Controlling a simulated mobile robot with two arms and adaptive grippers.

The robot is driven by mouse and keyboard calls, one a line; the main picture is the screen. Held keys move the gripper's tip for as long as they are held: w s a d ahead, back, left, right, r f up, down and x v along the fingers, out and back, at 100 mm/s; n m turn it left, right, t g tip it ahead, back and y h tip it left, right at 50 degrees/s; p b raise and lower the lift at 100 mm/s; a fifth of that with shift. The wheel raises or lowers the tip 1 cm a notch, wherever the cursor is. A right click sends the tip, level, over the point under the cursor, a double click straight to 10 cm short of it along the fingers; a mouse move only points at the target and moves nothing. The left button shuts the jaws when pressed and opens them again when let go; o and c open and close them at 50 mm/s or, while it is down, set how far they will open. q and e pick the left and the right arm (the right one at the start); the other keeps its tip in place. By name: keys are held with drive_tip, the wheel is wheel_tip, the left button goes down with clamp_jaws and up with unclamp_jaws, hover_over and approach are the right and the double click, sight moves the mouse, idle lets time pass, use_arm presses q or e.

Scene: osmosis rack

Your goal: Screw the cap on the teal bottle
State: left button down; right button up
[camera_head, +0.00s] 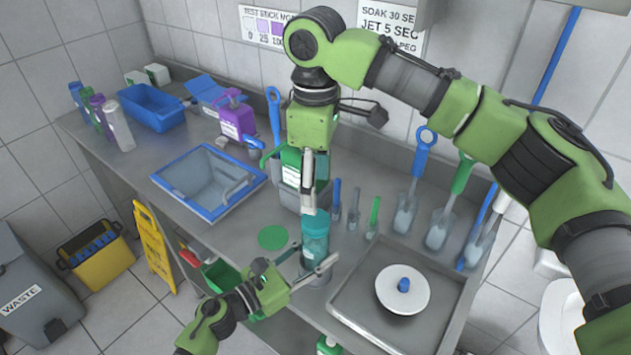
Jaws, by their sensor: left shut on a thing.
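The teal bottle (315,243) stands upright near the front of the steel counter. My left gripper (310,268) comes in from the lower left and is shut on the bottle's lower part, a finger on each side. A teal cap (315,221) shows at the bottle's top; whether it is seated on the neck is too small to tell. My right gripper (308,205) points straight down from above, fingertips at the cap. Its fingers hide part of the cap, and I cannot tell whether they grip it.
A steel tray (355,302) with a white disc (402,289) lies right of the bottle. A green disc (272,237) lies to its left. Brushes in holders (405,210) stand behind. A blue-rimmed basin (208,183) and purple jug (237,120) are farther left.

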sight(316, 218)
drive_tip(key=shift+f, duration=0.1)
idle(0.3)
drive_tip(key=shift+f, duration=3.9)
drive_tip(key=c, duration=1.2)
drive_tip(key=o, duration=1.3)
drive_tip(key=shift+o, duration=0.2)
drive_tip(key=shift+r, duration=0.1)
wheel_tip(316, 218, up, 12)
